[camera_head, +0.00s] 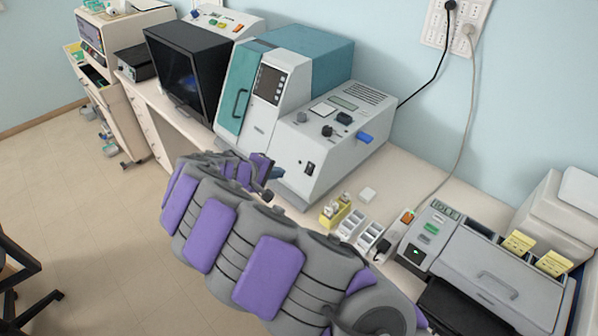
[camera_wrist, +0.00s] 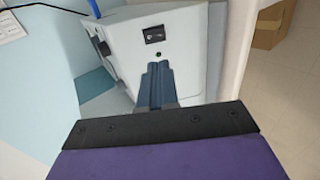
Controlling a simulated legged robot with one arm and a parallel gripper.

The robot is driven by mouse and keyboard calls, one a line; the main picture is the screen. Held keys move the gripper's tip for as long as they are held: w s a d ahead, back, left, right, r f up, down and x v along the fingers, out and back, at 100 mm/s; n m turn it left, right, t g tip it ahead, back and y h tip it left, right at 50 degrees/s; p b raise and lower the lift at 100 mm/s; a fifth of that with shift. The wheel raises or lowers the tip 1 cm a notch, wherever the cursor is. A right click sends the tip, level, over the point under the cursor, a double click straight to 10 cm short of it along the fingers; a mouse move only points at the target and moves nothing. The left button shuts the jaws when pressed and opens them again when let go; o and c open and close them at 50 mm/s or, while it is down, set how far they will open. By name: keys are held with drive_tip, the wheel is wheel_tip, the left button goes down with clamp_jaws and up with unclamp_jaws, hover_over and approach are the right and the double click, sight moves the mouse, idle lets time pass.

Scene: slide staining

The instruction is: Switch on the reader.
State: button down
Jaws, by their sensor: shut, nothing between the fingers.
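A white bench unit (camera_head: 330,140) with knobs and a small display on top stands right of a teal-and-white machine. It has a black rocker switch (camera_head: 310,168) on its front; the wrist view also shows this switch (camera_wrist: 153,35). No label marks this unit as the reader, and I cannot read the switch position. My gripper (camera_wrist: 157,68) is shut and empty, its dark blue fingers pointing at the front face just below the switch. In the head view, my gripper (camera_head: 277,173) is partly hidden behind my arm, left of the switch. I cannot tell whether it touches the unit.
The teal-and-white machine (camera_head: 240,88) and a black-fronted box (camera_head: 184,75) stand to the left. A yellow rack (camera_head: 334,212) and white power strips (camera_head: 363,230) lie right of my arm. A grey device (camera_head: 485,265) with an "IDLE" display and a green light is farther right.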

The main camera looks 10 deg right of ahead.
sight(307, 172)
drive_tip(key=x, duration=1.3)
drive_tip(key=shift+a+b, duration=0.1)
drive_tip(key=shift+b, duration=0.25)
drive_tip(key=shift+w+d+f, duration=0.25)
drive_tip(key=shift+a, duration=0.1)
drive_tip(key=shift+a, duration=0.1)
drive_tip(key=shift+f+b, duration=0.2)
drive_tip(key=shift+b, duration=0.2)
drive_tip(key=shift+r, duration=0.15)
